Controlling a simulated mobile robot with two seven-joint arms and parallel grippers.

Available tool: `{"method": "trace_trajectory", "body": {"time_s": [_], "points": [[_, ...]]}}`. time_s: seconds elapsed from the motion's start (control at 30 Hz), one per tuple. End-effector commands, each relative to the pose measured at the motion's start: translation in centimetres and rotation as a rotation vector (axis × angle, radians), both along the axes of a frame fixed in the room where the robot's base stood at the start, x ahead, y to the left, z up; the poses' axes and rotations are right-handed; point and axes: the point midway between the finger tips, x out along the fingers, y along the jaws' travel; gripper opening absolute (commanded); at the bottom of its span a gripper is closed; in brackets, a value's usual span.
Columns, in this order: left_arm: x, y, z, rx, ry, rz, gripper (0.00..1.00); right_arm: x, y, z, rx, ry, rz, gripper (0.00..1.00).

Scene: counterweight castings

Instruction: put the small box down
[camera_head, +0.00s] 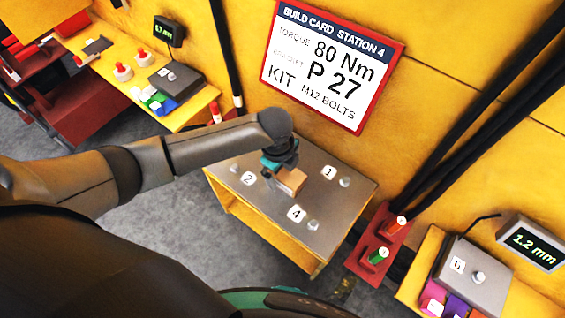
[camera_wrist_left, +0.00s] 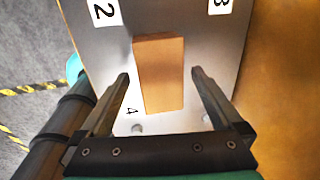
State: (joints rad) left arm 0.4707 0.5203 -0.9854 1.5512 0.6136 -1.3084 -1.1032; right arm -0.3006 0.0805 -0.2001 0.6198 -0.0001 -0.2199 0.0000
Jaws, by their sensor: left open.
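The small box (camera_head: 291,182) is a plain tan-brown block. In the head view it is at the grey top of the yellow table (camera_head: 248,201), among the number labels 1, 2 and 4. My left gripper (camera_head: 282,168) is right above and behind it, partly covering it. In the left wrist view the small box (camera_wrist_left: 159,75) lies between the two dark fingers of my left gripper (camera_wrist_left: 160,77), with a gap on each side. The gripper is open. Whether the box's underside rests fully on the tabletop is hard to see. My right gripper is not in view.
Small knobs stand by the labels, one near label 4 (camera_head: 312,225) and one near label 1 (camera_head: 344,182). A build card (camera_head: 330,65) hangs on the yellow wall behind. A red rack (camera_head: 377,245) stands right of the table. Bare tabletop lies around the box.

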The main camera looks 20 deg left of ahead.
Motion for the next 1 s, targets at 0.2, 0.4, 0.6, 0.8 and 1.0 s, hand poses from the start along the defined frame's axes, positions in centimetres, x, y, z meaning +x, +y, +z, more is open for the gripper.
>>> {"method": "trace_trajectory", "body": {"time_s": [0.2,0.4,0.6,0.8,1.0], "points": [[-0.2,0.2,2.8,-0.001,-0.005,-0.001,1.00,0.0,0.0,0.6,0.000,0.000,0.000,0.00],[-0.8,0.4,6.8,0.000,-0.004,-0.002,1.00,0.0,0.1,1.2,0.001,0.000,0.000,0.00],[-1.2,0.5,10.1,-0.001,-0.003,0.001,1.00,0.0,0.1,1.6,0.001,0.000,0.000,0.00],[-1.5,0.6,11.7,0.000,-0.001,0.000,1.00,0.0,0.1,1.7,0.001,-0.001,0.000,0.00],[-1.6,0.6,11.9,0.000,0.000,0.001,1.00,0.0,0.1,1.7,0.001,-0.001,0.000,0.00]]}}
